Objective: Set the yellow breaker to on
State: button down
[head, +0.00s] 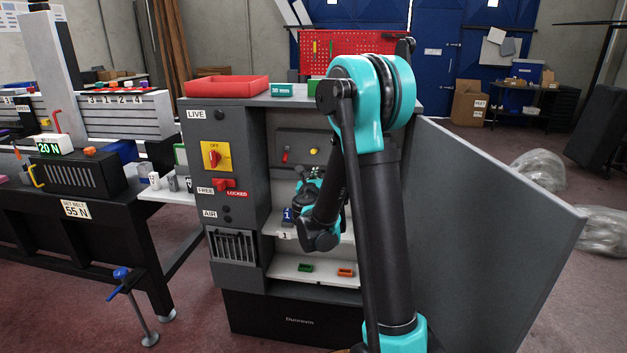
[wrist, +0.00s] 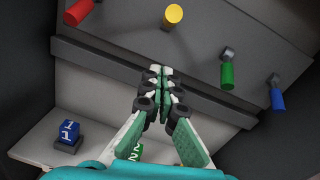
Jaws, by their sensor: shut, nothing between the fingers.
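The yellow breaker (wrist: 174,14) is at the top of the wrist view, on the dark panel. Its rounded end faces the camera, unlike the green breaker (wrist: 228,75) and blue breaker (wrist: 277,97), which point down in the picture. The red breaker (wrist: 78,12) is at the upper left. In the head view the yellow breaker (head: 313,151) shows as a small knob on the panel inside the open cabinet. My gripper (wrist: 160,76) is shut and empty, below the yellow breaker in the wrist view and apart from it. My arm hides part of the panel in the head view.
A ledge (wrist: 110,61) runs below the breakers. A shelf below holds a blue block (wrist: 69,130) marked 1. The open cabinet door (head: 490,205) stands at the right. A yellow switch plate (head: 216,157) marked OFF and a red FREE/LOCKED lever (head: 223,184) are on the cabinet front.

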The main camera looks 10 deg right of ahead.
aim_at(315, 151)
jog(key=shift+w+r, duration=0.65)
jog(key=shift+r, duration=0.3)
jog(key=shift+w+r, duration=0.6)
jog(key=shift+r, duration=0.35)
jog(key=shift+r, duration=0.1)
jog(key=shift+r, duration=0.9)
